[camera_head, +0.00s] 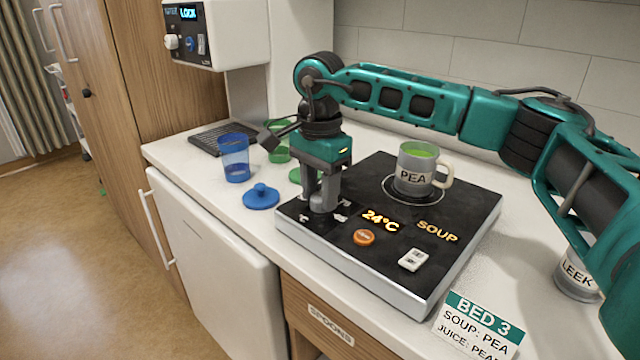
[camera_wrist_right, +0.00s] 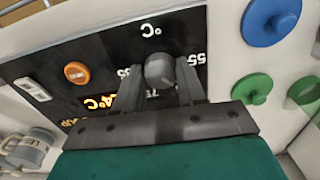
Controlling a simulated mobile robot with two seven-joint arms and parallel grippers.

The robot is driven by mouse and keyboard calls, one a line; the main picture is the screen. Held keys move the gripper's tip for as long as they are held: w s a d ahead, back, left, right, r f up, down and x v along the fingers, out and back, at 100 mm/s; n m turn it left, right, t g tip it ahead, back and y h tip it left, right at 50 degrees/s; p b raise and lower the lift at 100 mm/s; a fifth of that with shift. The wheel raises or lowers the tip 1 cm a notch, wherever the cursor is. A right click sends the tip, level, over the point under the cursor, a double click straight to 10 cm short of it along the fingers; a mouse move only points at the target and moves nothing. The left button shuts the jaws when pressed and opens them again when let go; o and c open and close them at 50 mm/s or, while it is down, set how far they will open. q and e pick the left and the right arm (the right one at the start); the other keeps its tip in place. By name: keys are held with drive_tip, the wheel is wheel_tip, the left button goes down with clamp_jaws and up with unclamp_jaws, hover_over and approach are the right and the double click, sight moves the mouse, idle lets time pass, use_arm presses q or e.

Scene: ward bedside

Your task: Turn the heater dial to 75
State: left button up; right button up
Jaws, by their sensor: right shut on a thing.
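The heater (camera_head: 365,290) is a flat black plate with a silver edge on the counter, its display reading 24°C and SOUP. My right gripper (camera_head: 322,205) reaches down to the heater's near-left corner and is shut on the heater dial. In the right wrist view the grey round dial (camera_wrist_right: 160,70) sits between the fingers of my right gripper (camera_wrist_right: 160,85). White numbers ring it; a 55 shows, others are partly covered by the fingers. Where the dial points I cannot tell. My left gripper is not in view.
A grey PEA mug (camera_head: 414,170) with green soup stands on the heater's ring. An orange button (camera_head: 364,237) and a white switch (camera_head: 413,260) are on its front. A blue cup (camera_head: 235,158) and blue lid (camera_head: 261,196) stand left. A LEEK mug (camera_head: 577,275) is right, by my arm.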

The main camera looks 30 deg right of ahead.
drive_tip(key=m, duration=0.3)
drive_tip(key=shift+p, duration=0.35)
drive_tip(key=m+p, duration=0.1)
drive_tip(key=m, duration=0.3)
drive_tip(key=shift+w, duration=0.1)
drive_tip(key=m, duration=0.3)
drive_tip(key=shift+p, duration=0.35)
drive_tip(key=m, duration=0.3)
drive_tip(key=shift+p, duration=0.3)
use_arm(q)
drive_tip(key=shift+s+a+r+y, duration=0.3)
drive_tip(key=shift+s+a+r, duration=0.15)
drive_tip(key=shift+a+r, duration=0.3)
use_arm(e)
drive_tip(key=shift+m, duration=0.6)
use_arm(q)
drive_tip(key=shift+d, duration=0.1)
use_arm(e)
drive_tip(key=o, duration=1.1)
drive_tip(key=shift+c, duration=0.2)
drive_tip(key=shift+r, duration=0.1)
